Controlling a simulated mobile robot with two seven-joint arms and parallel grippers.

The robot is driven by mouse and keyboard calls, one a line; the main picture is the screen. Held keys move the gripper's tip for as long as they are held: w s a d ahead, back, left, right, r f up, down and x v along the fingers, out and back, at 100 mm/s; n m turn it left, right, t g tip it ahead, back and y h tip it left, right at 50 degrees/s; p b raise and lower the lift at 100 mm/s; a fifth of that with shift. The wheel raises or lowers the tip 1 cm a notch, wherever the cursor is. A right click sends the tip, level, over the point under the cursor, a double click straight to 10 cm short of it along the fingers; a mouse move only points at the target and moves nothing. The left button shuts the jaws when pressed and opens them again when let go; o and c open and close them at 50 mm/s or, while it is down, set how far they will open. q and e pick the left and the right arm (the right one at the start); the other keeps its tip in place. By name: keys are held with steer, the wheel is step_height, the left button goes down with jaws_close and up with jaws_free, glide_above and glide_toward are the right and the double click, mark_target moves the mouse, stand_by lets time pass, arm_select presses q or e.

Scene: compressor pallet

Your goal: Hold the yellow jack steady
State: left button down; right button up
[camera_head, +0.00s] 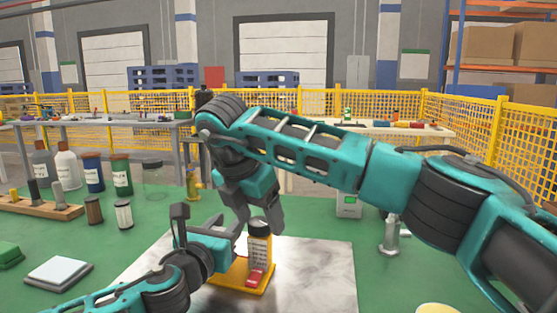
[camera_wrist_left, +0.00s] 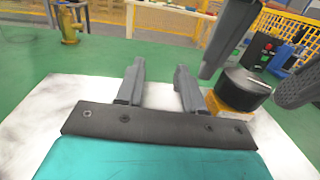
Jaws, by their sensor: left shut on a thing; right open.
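The yellow jack has a yellow base (camera_head: 232,277) and an upright, labelled body (camera_head: 258,250) with a dark top and a red part low in front. It stands on a pale mat (camera_head: 320,270). In the left wrist view its dark round top (camera_wrist_left: 245,86) and yellow side show right of my left gripper (camera_wrist_left: 160,75). My left gripper is low beside the jack and shut on it, though the contact is not clearly visible. My right gripper (camera_head: 257,222) is above the jack, open, its fingers either side of the top. In the left wrist view these fingers flank the dark top.
Several bottles (camera_head: 93,172) and a wooden rack (camera_head: 42,206) stand on the green surface at left, with a pale pad (camera_head: 59,272) in front. A metal post (camera_head: 389,235) stands right of the mat. Yellow mesh fencing (camera_head: 480,123) is behind.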

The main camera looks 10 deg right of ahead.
steer(key=n, duration=0.2)
steer(key=n+t+y, duration=0.1)
steer(key=n, duration=0.1)
steer(key=shift+s+f+y, duration=0.1)
steer(key=shift+y, duration=0.2)
steer(key=n+y, duration=0.1)
steer(key=n, duration=0.4)
steer(key=shift+d+y, duration=0.15)
steer(key=shift+y, duration=0.25)
steer(key=n+y, duration=0.1)
steer(key=n, duration=0.3)
steer(key=shift+d, duration=0.15)
steer(key=n+g+y, duration=0.1)
steer(key=n, duration=0.3)
steer(key=shift+d+y, duration=0.1)
steer(key=shift+y, duration=0.3)
steer(key=s+d+r+m, duration=0.2)
steer(key=s+r, duration=0.2)
steer(key=r, duration=0.7)
steer(key=shift+s+d+t+h, duration=0.15)
steer(key=shift+t+h, duration=0.15)
steer(key=shift+h, duration=0.1)
steer(key=shift+r, duration=0.1)
